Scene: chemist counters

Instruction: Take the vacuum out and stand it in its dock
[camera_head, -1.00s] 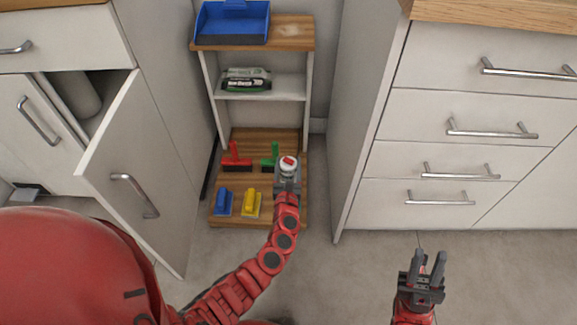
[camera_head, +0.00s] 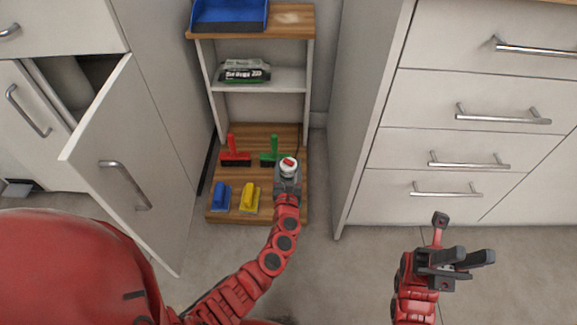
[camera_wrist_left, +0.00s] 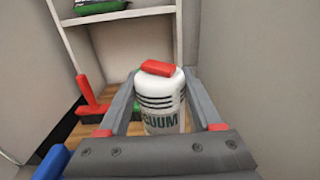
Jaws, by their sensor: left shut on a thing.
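The vacuum is a small white canister with dark stripes and a red top (camera_head: 288,163). It stands upright at the right side of the low wooden board (camera_head: 230,217) of the shelf unit. In the left wrist view the vacuum (camera_wrist_left: 160,100) sits between the two fingers, with lettering on its front. My left gripper (camera_head: 288,178) is shut on it. The vacuum's foot is hidden by my gripper, so I cannot tell whether it touches the board. My right gripper (camera_head: 470,258) is empty and open at the lower right, over the floor. I cannot make out which thing is the dock.
A red brush (camera_head: 235,157), green brush (camera_head: 269,157), blue brush (camera_head: 221,197) and yellow brush (camera_head: 249,198) share the board. Above are a green-black pack (camera_head: 245,72) and a blue tray (camera_head: 228,15). An open cabinet door (camera_head: 125,165) stands left; drawers (camera_head: 440,150) stand right.

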